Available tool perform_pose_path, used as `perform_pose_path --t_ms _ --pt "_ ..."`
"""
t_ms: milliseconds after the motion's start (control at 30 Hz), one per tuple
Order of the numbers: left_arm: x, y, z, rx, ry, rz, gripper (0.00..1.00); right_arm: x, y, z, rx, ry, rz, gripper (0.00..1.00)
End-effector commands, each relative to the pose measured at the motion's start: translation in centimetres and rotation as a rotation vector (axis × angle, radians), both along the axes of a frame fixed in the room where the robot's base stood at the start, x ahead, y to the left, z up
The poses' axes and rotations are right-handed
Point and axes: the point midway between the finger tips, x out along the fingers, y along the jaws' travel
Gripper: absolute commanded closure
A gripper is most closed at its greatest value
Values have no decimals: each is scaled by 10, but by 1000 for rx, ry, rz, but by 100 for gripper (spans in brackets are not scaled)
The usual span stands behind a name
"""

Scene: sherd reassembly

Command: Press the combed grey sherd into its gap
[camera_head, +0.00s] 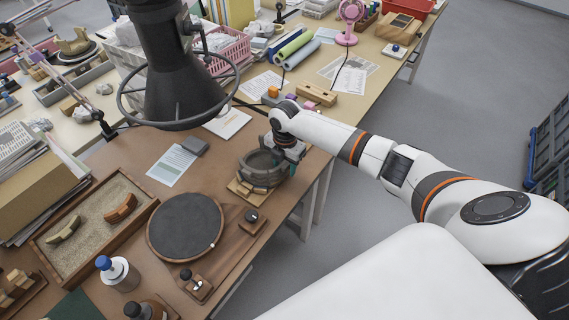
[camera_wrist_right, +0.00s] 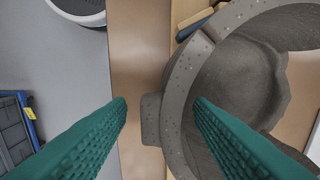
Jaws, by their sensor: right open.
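A grey pot (camera_head: 262,168) with an uneven rim stands on a small wooden board (camera_head: 240,188) near the table's right edge. It fills the right of the wrist view (camera_wrist_right: 238,95). A speckled grey wall piece (camera_wrist_right: 185,75) with a seam at its upper end and a lug (camera_wrist_right: 151,119) on its outer side lies along the rim. I cannot make out combing, or whether this piece is fully seated. My right gripper (camera_wrist_right: 162,104) is open, one green finger outside the wall and one over the pot's inside. In the head view it (camera_head: 288,150) is partly hidden. My left gripper is not in view.
A sand tray (camera_head: 149,207) holds an olive sherd (camera_head: 64,229) and a brown sherd (camera_head: 121,208). A dark round turntable (camera_head: 186,226) stands left of the pot. A black lamp with a ring (camera_head: 180,85) hangs above. A paper sheet (camera_head: 171,166) lies behind.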

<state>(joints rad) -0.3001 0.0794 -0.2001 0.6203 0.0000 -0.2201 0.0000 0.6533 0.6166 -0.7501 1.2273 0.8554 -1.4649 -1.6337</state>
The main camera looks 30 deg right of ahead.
Motion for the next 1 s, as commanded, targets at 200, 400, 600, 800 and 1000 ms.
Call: perform_pose_path --t_ms 200,400,600,800,1000 --pt "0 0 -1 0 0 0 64 2 -1 17 0 -5 0 53" --pt "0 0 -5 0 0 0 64 1 -1 59 0 -7 2 53" --pt "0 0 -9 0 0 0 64 0 -1 97 -1 -4 1 53" --pt "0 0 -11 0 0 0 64 -1 -1 117 0 0 0 53" --pt "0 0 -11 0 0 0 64 -1 -1 120 0 1 0 53"
